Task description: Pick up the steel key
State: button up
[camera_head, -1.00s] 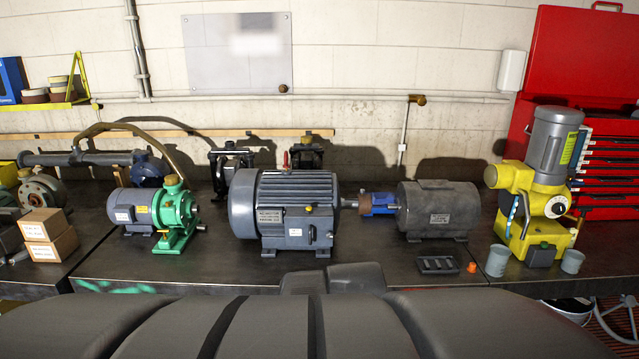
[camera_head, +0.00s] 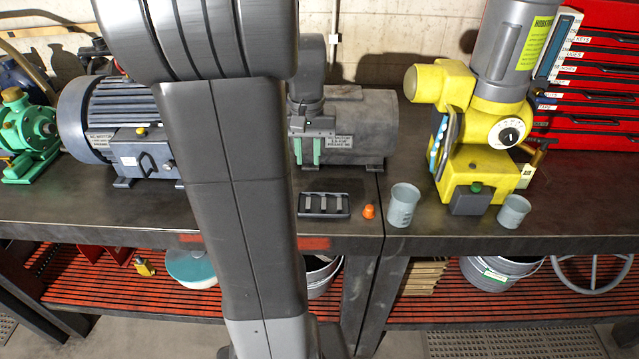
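I cannot make out a steel key for certain. A small dark slotted tray (camera_head: 323,205) lies on the bench near its front edge, with several pale bars or slots across it, too small to tell which. My gripper (camera_head: 307,151) hangs above and behind the tray in the picture, in front of the grey cylindrical machine (camera_head: 367,125). Its two green-padded fingers point down and stand apart, with nothing visible between them. My arm hides part of the bench to the left of the tray.
An orange cap (camera_head: 368,212) and two grey cups, the larger (camera_head: 403,205) and the smaller (camera_head: 513,211), stand right of the tray. A yellow machine (camera_head: 480,150) stands behind the cups. A blue-grey motor (camera_head: 120,125) is at left. The bench front edge (camera_head: 440,245) is close.

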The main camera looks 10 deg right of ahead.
send_over(308, 202)
jog(key=f, duration=0.8)
jog(key=shift+s+d+f, duration=0.1)
jog(key=shift+s+f, duration=0.2)
jog(key=shift+f, duration=0.05)
jog(key=shift+w+f+p, duration=0.2)
jog(key=shift+f+p, duration=0.15)
jog(key=shift+f, duration=2.15)
grip_shut()
